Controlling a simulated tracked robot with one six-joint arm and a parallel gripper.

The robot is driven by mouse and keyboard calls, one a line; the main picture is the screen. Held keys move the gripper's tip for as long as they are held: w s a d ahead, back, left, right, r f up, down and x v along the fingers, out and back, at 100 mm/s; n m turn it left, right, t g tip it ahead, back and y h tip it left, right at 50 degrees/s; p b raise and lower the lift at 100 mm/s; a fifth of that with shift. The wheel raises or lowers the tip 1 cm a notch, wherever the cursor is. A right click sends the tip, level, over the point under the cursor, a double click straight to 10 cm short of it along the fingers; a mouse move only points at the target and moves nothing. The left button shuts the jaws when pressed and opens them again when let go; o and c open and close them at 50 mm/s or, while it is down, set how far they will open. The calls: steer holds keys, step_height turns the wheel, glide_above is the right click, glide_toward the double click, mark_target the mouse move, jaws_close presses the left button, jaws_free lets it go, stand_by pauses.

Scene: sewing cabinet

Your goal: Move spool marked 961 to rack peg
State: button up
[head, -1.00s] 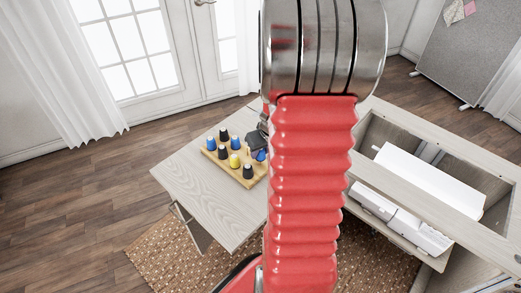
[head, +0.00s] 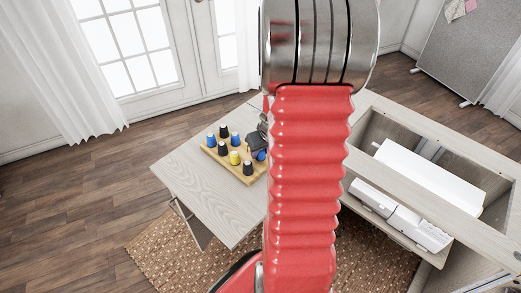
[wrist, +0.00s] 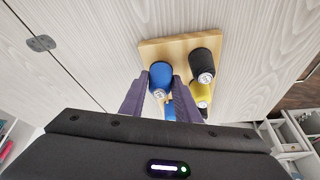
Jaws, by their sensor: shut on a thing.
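My gripper (wrist: 160,82) is shut on a blue spool (wrist: 161,72) in the wrist view, with one dark finger on each side. The spool's small white label faces the camera but is too small to read. The spool is at the edge of a wooden peg board (wrist: 180,47); I cannot tell whether it is lifted off its peg. In the head view, my gripper (head: 259,142) is partly hidden behind my red arm, at the right end of the board (head: 214,157). No spool's number can be read.
Beside the held spool stand a black spool (wrist: 204,66) and a yellow spool (wrist: 201,93). More blue and black spools stand on the board in the head view. The pale tabletop (head: 205,195) is clear in front. An open cabinet well with a white machine (head: 405,222) lies at right.

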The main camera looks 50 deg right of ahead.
steer(key=o, duration=1.1)
steer(key=v, duration=1.3)
steer(key=shift+s+r, duration=0.25)
steer(key=shift+r, duration=0.05)
steer(key=shift+a, duration=0.1)
stand_by(0.7)
